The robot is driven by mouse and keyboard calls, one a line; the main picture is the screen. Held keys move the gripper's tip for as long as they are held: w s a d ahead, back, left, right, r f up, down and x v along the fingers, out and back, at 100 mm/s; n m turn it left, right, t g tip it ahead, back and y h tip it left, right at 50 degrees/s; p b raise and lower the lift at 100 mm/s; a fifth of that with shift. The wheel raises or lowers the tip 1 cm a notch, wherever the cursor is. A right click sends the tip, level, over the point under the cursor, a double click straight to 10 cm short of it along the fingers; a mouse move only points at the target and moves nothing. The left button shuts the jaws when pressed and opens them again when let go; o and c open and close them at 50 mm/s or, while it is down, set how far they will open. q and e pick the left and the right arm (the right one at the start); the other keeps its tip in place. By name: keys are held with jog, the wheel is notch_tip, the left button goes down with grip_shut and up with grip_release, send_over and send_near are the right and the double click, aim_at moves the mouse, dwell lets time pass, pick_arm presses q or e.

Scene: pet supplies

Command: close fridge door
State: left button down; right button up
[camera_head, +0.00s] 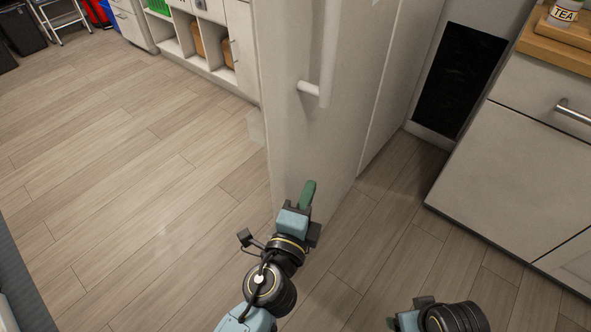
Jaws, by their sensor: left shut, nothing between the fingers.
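The white fridge door (297,140) stands upright in the middle, with its handled face towards me. It appears to stand open, as a pale, partly see-through piece (256,127) juts out past its left edge. Its white handle (327,60) is a vertical bar with a short lower post, cut off by the top of the picture. My left gripper (308,192) has green fingers that are shut and empty. It is in front of the lower part of the door; I cannot tell whether it touches it.
A cabinet with a drawer (545,98) and wooden top stands at the right, with a TEA jar (562,12) on it. A white shelf unit (187,47) is at the back. A step stool (62,18) is at the far left. The wood floor (130,180) at left is clear.

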aim_at(294, 175)
pick_arm(q)
jog(key=shift+w+a+p, duration=0.2)
jog(key=shift+w+a, duration=0.25)
jog(key=shift+w, duration=0.35)
jog(key=shift+w+a+p, duration=0.15)
jog(key=shift+w+a, duration=0.35)
jog(key=shift+w, duration=0.35)
jog(key=shift+w+a+p, duration=0.2)
jog(key=shift+w+a, duration=0.25)
jog(key=shift+w, duration=0.35)
pick_arm(e)
jog(key=shift+s+d+f, duration=0.1)
jog(key=shift+d+f, duration=0.3)
jog(key=shift+f, duration=0.45)
jog(key=shift+s+d+f, duration=0.1)
jog(key=shift+d+f, duration=0.25)
jog(key=shift+f, duration=0.5)
pick_arm(q)
jog(key=shift+a, duration=0.1)
